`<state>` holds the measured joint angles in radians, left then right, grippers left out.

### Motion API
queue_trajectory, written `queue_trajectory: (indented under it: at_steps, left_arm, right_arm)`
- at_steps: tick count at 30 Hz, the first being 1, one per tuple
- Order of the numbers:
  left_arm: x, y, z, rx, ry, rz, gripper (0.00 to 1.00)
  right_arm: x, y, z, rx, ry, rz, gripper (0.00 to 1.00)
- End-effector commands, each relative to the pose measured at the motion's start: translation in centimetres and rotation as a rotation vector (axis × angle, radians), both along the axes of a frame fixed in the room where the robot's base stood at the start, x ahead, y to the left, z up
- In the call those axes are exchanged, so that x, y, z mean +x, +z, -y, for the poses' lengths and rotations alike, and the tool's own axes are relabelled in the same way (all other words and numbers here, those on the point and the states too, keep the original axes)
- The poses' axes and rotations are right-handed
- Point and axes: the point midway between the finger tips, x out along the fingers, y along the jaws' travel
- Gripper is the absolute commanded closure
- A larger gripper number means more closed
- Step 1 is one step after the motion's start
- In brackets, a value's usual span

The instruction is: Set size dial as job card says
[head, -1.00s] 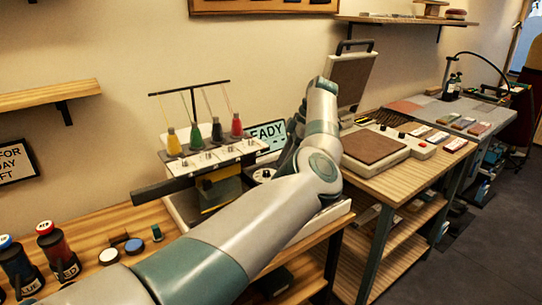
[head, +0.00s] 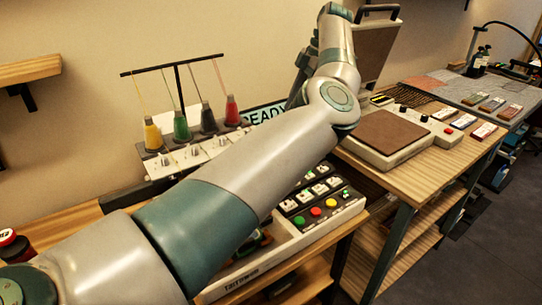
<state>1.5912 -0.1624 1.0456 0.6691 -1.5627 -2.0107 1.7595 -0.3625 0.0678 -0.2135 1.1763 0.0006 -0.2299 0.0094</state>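The embroidery machine (head: 290,243) stands on the wooden bench, with yellow, green, dark and red thread cones on top. Its control panel (head: 325,206) shows white picture keys and red, green and yellow buttons. I cannot make out a size dial; my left arm covers much of the machine's middle. I cannot pick out a job card. My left arm crosses from lower left to upper centre. Dark parts of my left gripper (head: 303,70) show beside the wrist, above and behind the machine, but its fingers are not clear. My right gripper is not in view.
A heat press (head: 388,138) with its lid raised stands on the right table, with knobs and a red button in front. A READY screen or sign (head: 264,113) is partly behind my arm. Open floor lies at right.

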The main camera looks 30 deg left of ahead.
Motion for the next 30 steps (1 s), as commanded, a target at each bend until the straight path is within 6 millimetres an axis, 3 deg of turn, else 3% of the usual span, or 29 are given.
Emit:
queue_trajectory:
  at_steps: [11, 19, 30]
  left_arm:
    - [-0.5, -2.1, -0.6, 0.0, 0.002, -0.002, 0.59]
    - [-1.7, -6.0, -1.7, 0.002, 0.002, -0.002, 0.59]
    - [-3.5, -11.8, -3.4, -0.002, 0.0, -0.001, 0.59]
  right_arm:
    - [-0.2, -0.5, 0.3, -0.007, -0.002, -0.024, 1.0]
    - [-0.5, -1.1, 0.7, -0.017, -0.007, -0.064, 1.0]
    - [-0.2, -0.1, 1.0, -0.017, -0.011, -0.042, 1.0]
